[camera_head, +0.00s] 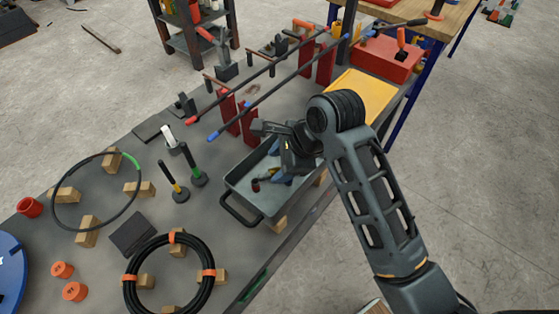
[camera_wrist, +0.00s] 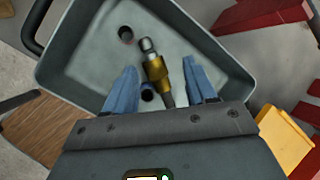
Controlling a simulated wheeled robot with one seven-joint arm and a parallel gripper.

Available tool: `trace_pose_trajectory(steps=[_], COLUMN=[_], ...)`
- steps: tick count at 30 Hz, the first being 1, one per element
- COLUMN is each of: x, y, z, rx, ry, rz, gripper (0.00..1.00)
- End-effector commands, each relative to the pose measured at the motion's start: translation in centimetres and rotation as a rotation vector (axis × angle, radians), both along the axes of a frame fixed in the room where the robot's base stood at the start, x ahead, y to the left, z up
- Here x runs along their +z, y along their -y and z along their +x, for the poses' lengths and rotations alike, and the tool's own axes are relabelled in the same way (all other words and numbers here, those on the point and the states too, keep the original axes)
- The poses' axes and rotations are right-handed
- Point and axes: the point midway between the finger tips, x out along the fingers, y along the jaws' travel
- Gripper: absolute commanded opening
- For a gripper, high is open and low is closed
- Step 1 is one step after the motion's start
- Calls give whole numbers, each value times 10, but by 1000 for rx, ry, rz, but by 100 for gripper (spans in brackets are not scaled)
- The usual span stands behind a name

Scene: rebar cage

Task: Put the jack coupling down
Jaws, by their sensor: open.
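The jack coupling looks to be the brass and steel piece (camera_wrist: 154,66) in the wrist view. It lies over the floor of the grey tray (camera_wrist: 82,62), between my blue fingertips, with a gap on each side. Its lower end runs towards my gripper body. My gripper (camera_wrist: 160,69) is open and points down into the tray. In the head view my gripper (camera_head: 276,174) is inside the tray (camera_head: 237,190), and the coupling is hard to make out there. I cannot tell whether the coupling rests fully on the tray floor.
A small dark cylinder with a reddish end (camera_wrist: 125,34) and a dark blue tube (camera_wrist: 147,92) are also in the tray. Red stands (camera_head: 229,113) with long bars are behind it. A yellow tray (camera_head: 357,92) is to the right. A black hose coil (camera_head: 136,262) lies at front left.

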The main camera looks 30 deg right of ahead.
Motion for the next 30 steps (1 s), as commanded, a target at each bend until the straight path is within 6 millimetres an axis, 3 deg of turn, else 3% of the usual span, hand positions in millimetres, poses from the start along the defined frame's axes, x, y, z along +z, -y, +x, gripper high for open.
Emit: trace_pose_trajectory(steps=[8,20,30], x=[15,93,100], y=[3,23,26], z=[-4,-38,-41], rx=[-1,-1,-4], ry=[4,5,2], rz=[0,-1,1], gripper=[56,56,56])
